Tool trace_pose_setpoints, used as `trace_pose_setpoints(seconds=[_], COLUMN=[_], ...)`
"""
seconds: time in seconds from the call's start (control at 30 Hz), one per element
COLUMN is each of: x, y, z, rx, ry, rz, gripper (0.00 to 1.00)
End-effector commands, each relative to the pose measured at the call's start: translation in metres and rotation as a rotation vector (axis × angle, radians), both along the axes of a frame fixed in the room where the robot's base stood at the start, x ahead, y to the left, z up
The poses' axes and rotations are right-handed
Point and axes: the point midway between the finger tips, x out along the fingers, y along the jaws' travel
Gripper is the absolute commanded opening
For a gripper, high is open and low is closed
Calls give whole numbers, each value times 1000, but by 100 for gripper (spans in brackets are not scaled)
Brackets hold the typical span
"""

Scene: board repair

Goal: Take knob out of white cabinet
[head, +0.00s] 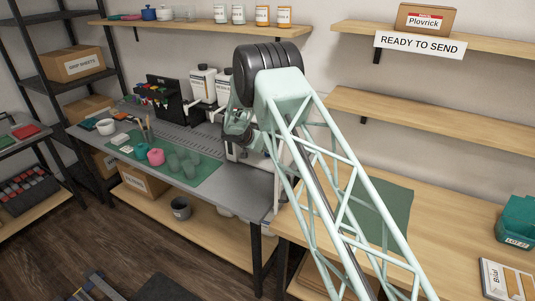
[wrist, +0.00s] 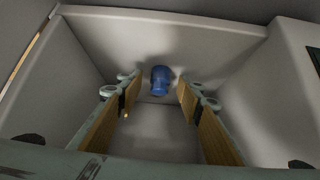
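In the wrist view a small blue knob (wrist: 160,80) lies inside the white cabinet (wrist: 185,22), near its back wall. My gripper (wrist: 158,92) is open, with its two wood-coloured finger pads on either side in the picture. The knob shows between the fingertips, and no contact is visible. In the head view my gripper (head: 240,125) is at the bench's right end, mostly covered by my arm. Parts of the white cabinet (head: 238,153) show beneath it. The knob is hidden in the head view.
The grey bench (head: 245,180) bears a green mat (head: 205,178) with pink, green and grey cups. White dispensers (head: 203,82) and a black tool rack (head: 165,95) stand behind. In the wrist view the cabinet's side walls lie close around the fingers.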

Motion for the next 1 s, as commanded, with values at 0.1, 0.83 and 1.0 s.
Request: trace_pose_setpoints(seconds=[0.1, 0.83, 1.0], x=[0, 0, 0], y=[0, 0, 0], z=[0, 0, 2], rx=[0, 0, 0], ry=[0, 0, 0], rz=[0, 0, 0], gripper=[34, 10, 10])
